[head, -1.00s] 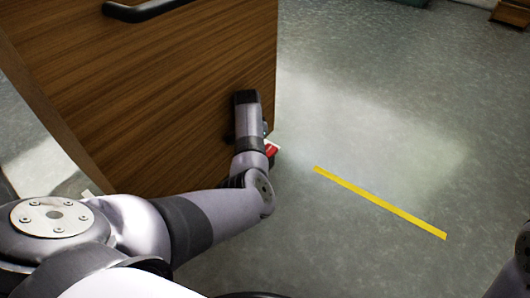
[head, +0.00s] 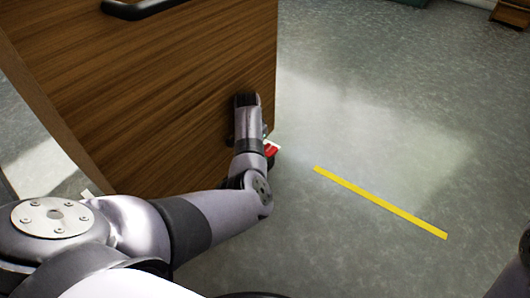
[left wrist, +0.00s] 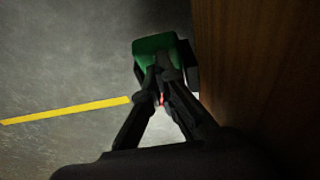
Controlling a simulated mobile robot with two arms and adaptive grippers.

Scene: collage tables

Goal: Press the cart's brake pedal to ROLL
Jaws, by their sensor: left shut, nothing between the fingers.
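The cart (head: 150,90) is a wood-grain box with a dark handle at the upper left of the head view. Its brake pedal shows a green part (left wrist: 154,44) in the left wrist view. A red part (head: 271,148) shows beside my left arm, low at the cart's right edge; a sliver of red also shows between my fingers in the wrist view. My left gripper (left wrist: 160,78) is shut and empty, its fingertips at the near edge of the green part. Whether they touch it I cannot tell. My arm hides the gripper in the head view. My right gripper is out of view.
A yellow strip (head: 380,202) lies on the grey floor to the right of the cart. The floor around it is clear. The cart's wooden side (left wrist: 255,60) is close on the right of my left gripper. A wooden object (head: 510,12) stands far off at the top right.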

